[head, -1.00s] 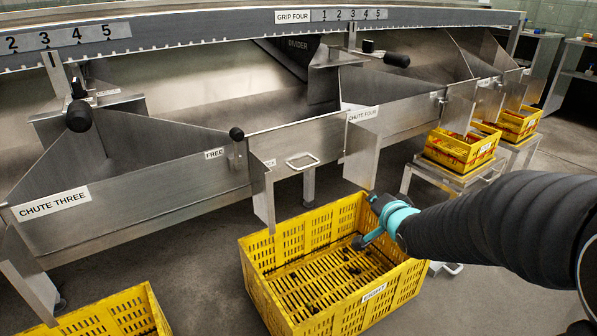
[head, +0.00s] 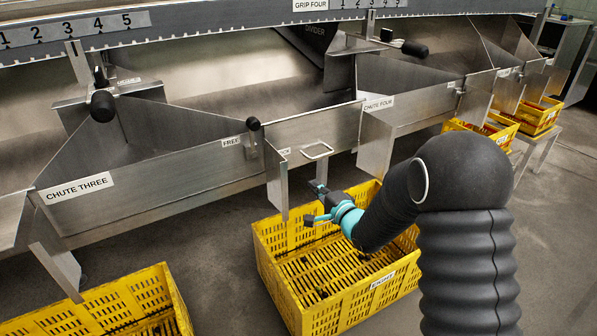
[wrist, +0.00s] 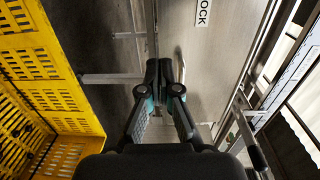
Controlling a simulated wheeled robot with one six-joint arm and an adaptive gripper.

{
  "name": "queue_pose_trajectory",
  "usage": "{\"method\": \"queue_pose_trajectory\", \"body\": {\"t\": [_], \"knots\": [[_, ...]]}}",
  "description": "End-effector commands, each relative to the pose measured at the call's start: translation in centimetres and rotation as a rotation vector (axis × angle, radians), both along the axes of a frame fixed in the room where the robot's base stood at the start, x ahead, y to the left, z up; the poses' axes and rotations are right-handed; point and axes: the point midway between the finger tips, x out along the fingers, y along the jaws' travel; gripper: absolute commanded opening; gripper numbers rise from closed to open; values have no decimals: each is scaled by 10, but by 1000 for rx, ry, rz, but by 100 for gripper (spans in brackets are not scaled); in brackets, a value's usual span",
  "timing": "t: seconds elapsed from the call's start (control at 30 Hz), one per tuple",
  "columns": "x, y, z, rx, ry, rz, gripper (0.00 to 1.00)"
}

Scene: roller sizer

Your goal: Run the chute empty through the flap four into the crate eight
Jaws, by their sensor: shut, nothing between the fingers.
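The chute four label (head: 378,104) is on the steel front at the centre right. To its left is a steel flap panel (head: 300,135) with a loop handle (head: 317,150). A black-knobbed lever (head: 253,124) stands upright between the FREE and LOCK labels. Yellow crate eight (head: 275,265) is on the floor below, partly hidden by my arm. Small dark spots show inside; I cannot tell what they are. My gripper (head: 313,205) is above the crate's back part, below the handle and apart from it. In the wrist view, my gripper (wrist: 165,75) is shut and empty before the steel front.
Chute three (head: 77,188) is at the left, with another yellow crate (head: 172,300) below it. A steel plate (head: 277,185) hangs down left of my gripper. Yellow crates on stands (head: 541,115) are at the right. Grey floor lies between the two front crates.

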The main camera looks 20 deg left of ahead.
Motion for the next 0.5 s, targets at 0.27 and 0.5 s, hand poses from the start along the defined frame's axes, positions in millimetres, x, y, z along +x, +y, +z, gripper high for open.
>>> {"method": "queue_pose_trajectory", "body": {"t": [0.27,0.5], "knots": [[34,41,-2,2,-1,1,0],[54,64,-3,-1,-1,1,0]]}}
